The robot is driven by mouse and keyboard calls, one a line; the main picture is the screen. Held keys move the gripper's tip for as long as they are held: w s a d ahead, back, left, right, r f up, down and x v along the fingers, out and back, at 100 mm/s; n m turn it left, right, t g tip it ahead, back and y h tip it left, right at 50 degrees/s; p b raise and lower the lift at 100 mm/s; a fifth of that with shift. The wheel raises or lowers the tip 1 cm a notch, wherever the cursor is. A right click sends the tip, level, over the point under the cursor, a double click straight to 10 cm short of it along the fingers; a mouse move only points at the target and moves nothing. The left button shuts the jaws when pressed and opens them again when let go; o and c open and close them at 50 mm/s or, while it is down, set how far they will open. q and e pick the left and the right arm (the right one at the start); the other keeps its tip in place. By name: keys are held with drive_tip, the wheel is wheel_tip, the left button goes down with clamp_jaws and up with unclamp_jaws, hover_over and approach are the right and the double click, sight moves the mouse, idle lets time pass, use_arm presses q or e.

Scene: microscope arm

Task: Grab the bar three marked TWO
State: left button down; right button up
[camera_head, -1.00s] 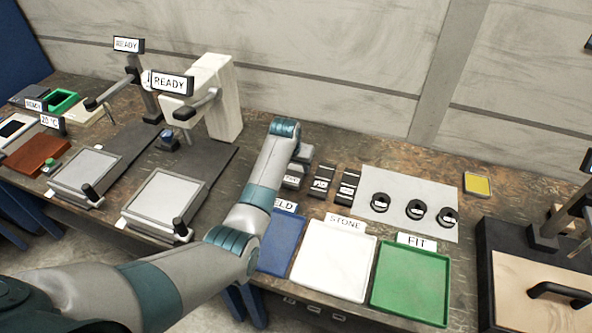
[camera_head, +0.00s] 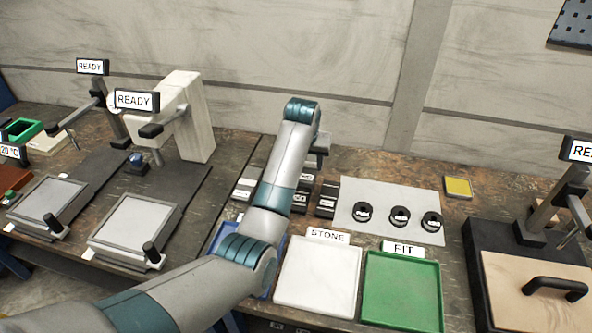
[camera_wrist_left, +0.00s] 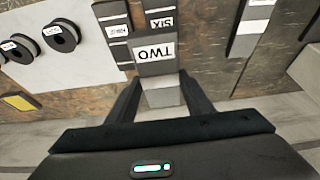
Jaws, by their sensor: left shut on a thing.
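The bar marked TWO (camera_wrist_left: 156,52) is dark with a white label, upside down in the left wrist view, and has a pale metal end. My left gripper (camera_wrist_left: 161,84) is shut on it, with one finger on each side of the metal end. In the head view my left gripper (camera_head: 319,158) is mostly hidden behind my arm, over the row of bars. A bar marked SIX (camera_wrist_left: 162,18) lies just beyond the held bar, and another dark bar (camera_wrist_left: 116,30) lies beside it. I cannot tell whether the held bar is off the table. My right gripper is not in view.
A grey mat (camera_head: 380,192) with three black round pieces lies right of the bars. A white tray marked STONE (camera_head: 318,276) and a green tray marked FIT (camera_head: 402,290) stand in front. A blue tray (camera_head: 222,235) is partly under my arm. Microscope-like stands are at left.

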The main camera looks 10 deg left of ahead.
use_arm(q)
drive_tip(key=shift+w+d+r, duration=0.15)
drive_tip(key=shift+d+r, duration=0.35)
idle(0.3)
